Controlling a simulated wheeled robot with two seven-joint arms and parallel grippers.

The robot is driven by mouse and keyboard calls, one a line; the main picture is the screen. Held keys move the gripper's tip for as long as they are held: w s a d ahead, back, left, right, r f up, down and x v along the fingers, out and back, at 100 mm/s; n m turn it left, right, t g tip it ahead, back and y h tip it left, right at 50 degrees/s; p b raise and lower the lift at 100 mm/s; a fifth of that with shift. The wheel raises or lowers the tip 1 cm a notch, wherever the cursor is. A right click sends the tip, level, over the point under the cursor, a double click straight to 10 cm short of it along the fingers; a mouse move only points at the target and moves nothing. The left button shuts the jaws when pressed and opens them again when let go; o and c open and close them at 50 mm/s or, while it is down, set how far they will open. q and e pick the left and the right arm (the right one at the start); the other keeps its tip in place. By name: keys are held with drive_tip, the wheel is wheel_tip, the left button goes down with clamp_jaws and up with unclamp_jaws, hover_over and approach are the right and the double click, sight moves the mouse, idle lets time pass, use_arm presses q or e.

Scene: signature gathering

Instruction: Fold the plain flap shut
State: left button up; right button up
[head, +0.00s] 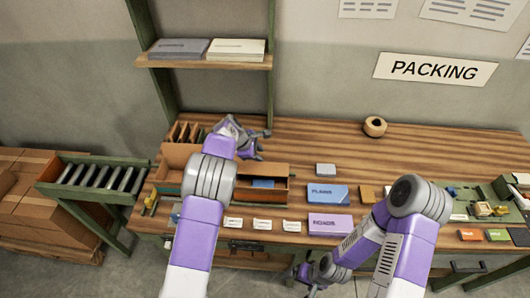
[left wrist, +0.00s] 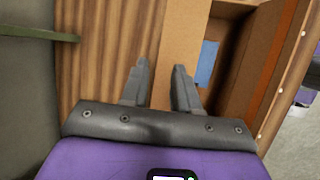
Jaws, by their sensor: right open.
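An open brown cardboard box (head: 283,170) stands on the bench just right of my left forearm, with something blue (head: 263,183) inside. In the left wrist view a plain cardboard panel (left wrist: 184,40), which looks like a flap of this box, runs along its side, with the blue item (left wrist: 207,62) beyond it. My left gripper (head: 258,141) is behind the box. Its fingers (left wrist: 160,80) are apart, over the panel's edge and the wood; I cannot tell whether they touch the panel. My right gripper (head: 303,274) is open and low by the bench's front edge.
Blue (head: 327,195) and purple (head: 330,225) labelled packs lie right of the box. Small white cards (head: 262,224) line the front. A divided cardboard holder (head: 180,155) stands left. A tape roll (head: 375,126) is at the back. The back middle of the bench is clear.

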sight(264, 165)
use_arm(q)
drive_tip(key=shift+x, duration=3.05)
drive_tip(key=shift+f, duration=0.1)
clamp_jaws()
unclamp_jaws()
drive_tip(key=v, duration=0.7)
drive_tip(key=shift+s+r, duration=0.2)
drive_tip(key=shift+r, duration=0.05)
drive_tip(key=shift+a, duration=0.1)
